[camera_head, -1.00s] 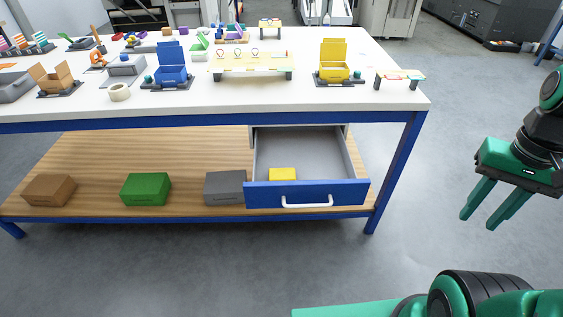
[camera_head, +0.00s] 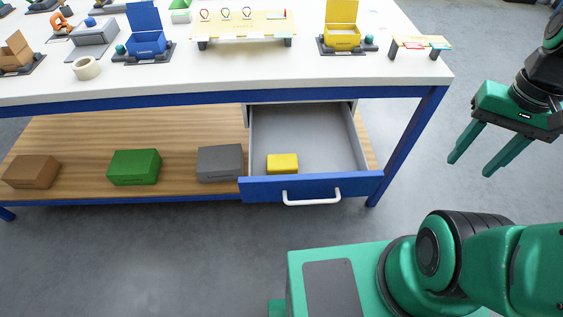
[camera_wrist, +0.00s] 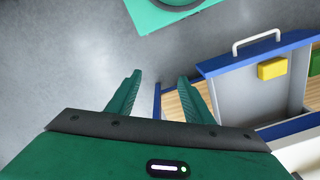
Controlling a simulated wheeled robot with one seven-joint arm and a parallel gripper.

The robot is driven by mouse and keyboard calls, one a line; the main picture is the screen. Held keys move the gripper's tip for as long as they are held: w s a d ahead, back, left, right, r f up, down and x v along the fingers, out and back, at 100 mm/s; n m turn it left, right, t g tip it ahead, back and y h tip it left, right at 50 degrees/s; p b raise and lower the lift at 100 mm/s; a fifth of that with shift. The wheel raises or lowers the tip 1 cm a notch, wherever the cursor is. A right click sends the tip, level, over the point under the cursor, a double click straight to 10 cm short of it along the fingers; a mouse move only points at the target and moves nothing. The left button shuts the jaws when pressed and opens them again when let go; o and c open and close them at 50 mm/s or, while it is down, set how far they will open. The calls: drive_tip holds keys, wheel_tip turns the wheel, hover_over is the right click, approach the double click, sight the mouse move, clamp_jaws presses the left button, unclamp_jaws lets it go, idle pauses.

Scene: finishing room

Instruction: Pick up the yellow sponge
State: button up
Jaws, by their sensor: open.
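The yellow sponge (camera_head: 283,163) is a small block lying in the open drawer (camera_head: 330,150), against the inside of its front panel, left of the middle. In the wrist view the sponge (camera_wrist: 272,68) shows at the right, inside the drawer (camera_wrist: 245,98) below its white handle. My gripper (camera_head: 468,168) is open and empty, out in the air to the right of the table and well apart from the sponge. Its two green fingers (camera_wrist: 157,92) also show in the wrist view with nothing between them.
The white tabletop (camera_head: 250,77) overhangs the back of the drawer. A blue table leg (camera_head: 408,145) stands between my gripper and the drawer. On the wooden shelf (camera_head: 80,135) stand a grey box (camera_head: 220,163), a green box (camera_head: 134,167) and a brown box (camera_head: 31,171). Floor ahead is clear.

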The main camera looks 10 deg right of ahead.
drive_tip(key=o, duration=0.4)
drive_tip(key=shift+s+a+r+n, duration=0.1)
drive_tip(key=shift+a+r+n, duration=0.05)
drive_tip(key=shift+r+n, duration=0.15)
drive_tip(key=w+a+f+n, duration=0.1)
drive_tip(key=w+a+n, duration=0.4)
drive_tip(key=w, duration=0.4)
drive_tip(key=n+y, duration=0.1)
drive_tip(key=n, duration=1.7)
approach(282, 161)
wheel_tip(282, 161, down, 2)
drive_tip(key=shift+w+f, duration=0.15)
drive_tip(key=shift+f, duration=0.1)
drive_tip(key=shift+s+a+f, duration=0.1)
drive_tip(key=shift+a+f, duration=0.05)
drive_tip(key=shift+f, duration=1.3)
drive_tip(key=shift+s+a+f, duration=0.15)
drive_tip(key=shift+f, duration=1.3)
